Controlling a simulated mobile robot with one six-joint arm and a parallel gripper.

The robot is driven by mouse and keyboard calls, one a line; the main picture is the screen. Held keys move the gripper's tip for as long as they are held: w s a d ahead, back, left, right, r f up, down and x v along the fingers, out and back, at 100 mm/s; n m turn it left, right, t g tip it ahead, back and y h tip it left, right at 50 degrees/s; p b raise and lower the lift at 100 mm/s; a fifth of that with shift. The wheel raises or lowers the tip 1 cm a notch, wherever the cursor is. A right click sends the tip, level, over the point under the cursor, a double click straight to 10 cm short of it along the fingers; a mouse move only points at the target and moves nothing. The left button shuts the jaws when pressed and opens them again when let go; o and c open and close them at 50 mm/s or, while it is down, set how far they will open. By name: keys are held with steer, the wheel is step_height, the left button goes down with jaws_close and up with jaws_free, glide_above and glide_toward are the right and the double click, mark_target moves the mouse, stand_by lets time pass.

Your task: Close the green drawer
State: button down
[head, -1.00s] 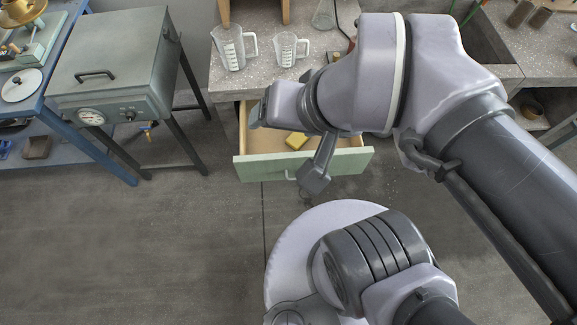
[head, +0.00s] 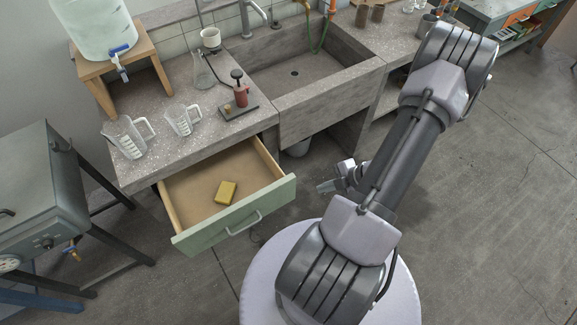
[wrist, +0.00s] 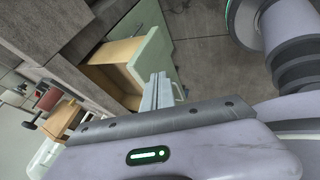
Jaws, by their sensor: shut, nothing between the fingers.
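The green drawer (head: 240,213) is pulled out from under the bench, with its pale green front and handle (head: 244,223) facing me. A yellow sponge-like block (head: 226,192) lies inside it. My gripper (head: 326,186) is shut and empty, to the right of the drawer front and apart from it in the head view. In the wrist view, the drawer's green front (wrist: 153,55) shows behind my shut fingers (wrist: 160,78). The fingers overlap the front there; I cannot tell the gap from this view alone.
The concrete bench (head: 185,150) above the drawer carries two measuring jugs (head: 127,138), a flask (head: 203,72) and a red hand-pump device (head: 241,95). A sink (head: 300,75) is to the right. A grey metal cabinet (head: 35,180) stands left. Floor before the drawer is clear.

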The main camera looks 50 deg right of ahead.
steer(key=b, duration=0.5)
glide_toward(290, 188)
step_height(290, 188, down, 4)
steer(key=s+a, duration=0.2)
steer(key=shift+m, duration=0.3)
steer(key=shift+w+d+b, duration=0.2)
steer(key=shift+w+d, duration=0.05)
steer(key=shift+w, duration=0.9)
steer(key=shift+w+d+b, duration=0.2)
steer(key=shift+w, duration=0.9)
steer(key=shift+w, duration=0.1)
